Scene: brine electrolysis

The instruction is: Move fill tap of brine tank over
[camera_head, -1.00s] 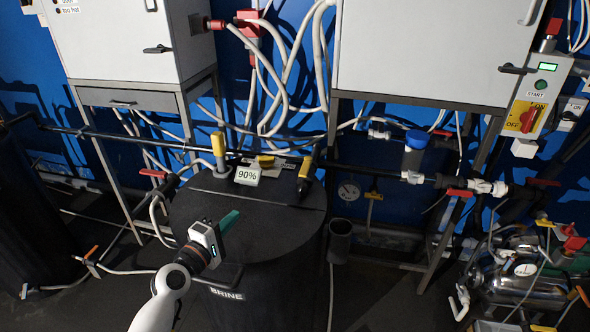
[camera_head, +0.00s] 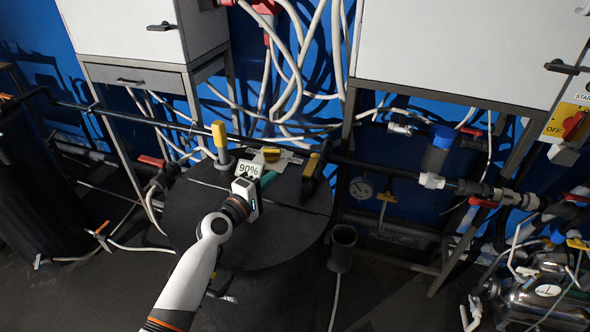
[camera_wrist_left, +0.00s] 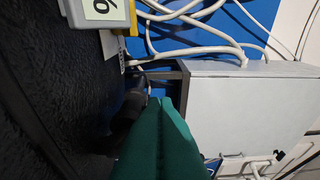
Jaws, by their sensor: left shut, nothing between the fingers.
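The black brine tank (camera_head: 285,235) stands in the middle of the head view. Yellow-handled taps stand at the back of its lid: a left one (camera_head: 219,135), a middle one (camera_head: 270,154) and a right one (camera_head: 312,166). I cannot tell from the small labels which is the fill tap. My left gripper (camera_head: 268,179) is over the lid, shut and empty, its green fingers just in front of the middle and right taps. In the left wrist view the shut fingers (camera_wrist_left: 163,112) point at a dark fitting. My right gripper is out of view.
A 90% display (camera_head: 248,169) stands beside my left gripper; part of it shows in the left wrist view (camera_wrist_left: 103,12). A dark pipe runs behind the taps, below white cabinets (camera_head: 450,45) and loose white hoses. A small open cylinder (camera_head: 342,240) stands right of the tank.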

